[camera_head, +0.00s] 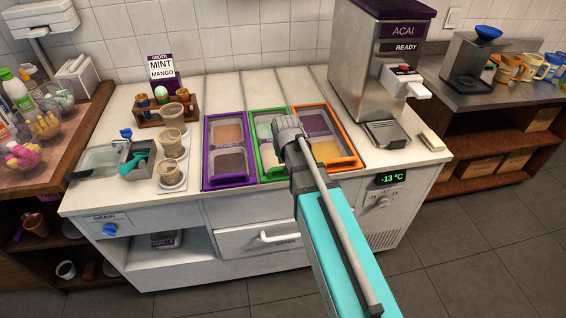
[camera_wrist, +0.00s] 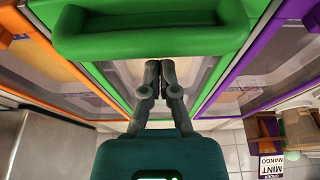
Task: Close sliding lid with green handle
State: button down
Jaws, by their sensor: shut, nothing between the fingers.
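The green-framed lid (camera_head: 258,150) lies between the purple and orange ones in the white counter. Its green handle (camera_head: 275,174) is at the front edge in the head view. The handle (camera_wrist: 150,46) spans the top of the wrist view, with a translucent pane below it. My gripper (camera_head: 284,126) is over the green lid's section in the head view, where my arm hides part of it. In the wrist view my gripper (camera_wrist: 161,66) is shut and empty, its fingertips close to the handle on the pane side. I cannot tell whether they touch it.
The purple lid (camera_head: 207,152) is to the left and the orange lid (camera_head: 350,145) to the right. The acai machine (camera_head: 377,75) stands behind on the right. Cups (camera_head: 170,142) and a menu sign (camera_head: 161,69) stand on the left. The counter behind the lids is clear.

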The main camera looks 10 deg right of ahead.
jog(key=shift+w+a+f, duration=0.1)
jog(key=shift+w+f, duration=0.1)
jog(key=shift+w, duration=0.55)
jog(key=p+v, duration=0.3)
jog(key=shift+s+r, duration=0.1)
jog(key=p+v, duration=0.6)
jog(key=v, duration=0.1)
jog(key=shift+p, duration=0.3)
jog(key=s+d+g, duration=0.3)
jog(key=s+d, duration=0.1)
jog(key=s, duration=1)
jog(key=shift+s+f+g, duration=0.3)
jog(key=shift+f, duration=0.15)
